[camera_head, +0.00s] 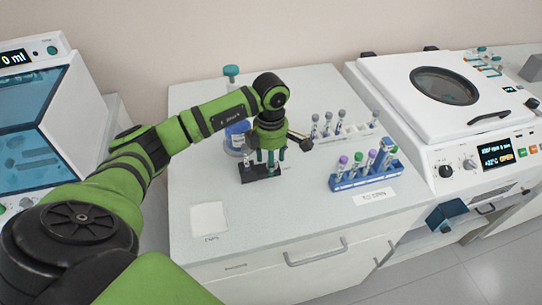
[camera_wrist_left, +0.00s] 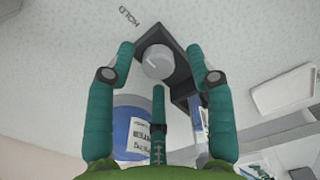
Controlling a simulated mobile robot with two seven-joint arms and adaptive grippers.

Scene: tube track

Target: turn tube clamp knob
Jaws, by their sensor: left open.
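The clamp's round grey knob (camera_wrist_left: 158,62) sits on a dark square block (camera_wrist_left: 178,52) in the left wrist view. A pale line marks the knob's face. In the head view the dark clamp base (camera_head: 247,176) stands on the white bench, and my gripper hides the knob. My left gripper (camera_head: 268,160) points down over the clamp. Its teal fingers are spread open, and in the left wrist view they (camera_wrist_left: 160,70) frame the knob on several sides with gaps. I cannot tell how far above the knob the fingertips are. My right gripper is not in view.
A blue-labelled bottle (camera_head: 236,138) stands close beside the clamp on the left. A blue rack (camera_head: 362,175) of capped tubes and a pale rack (camera_head: 348,131) stand to the right. A white machine (camera_head: 455,110) is further right. The bench front left holds a flat white square (camera_head: 209,219).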

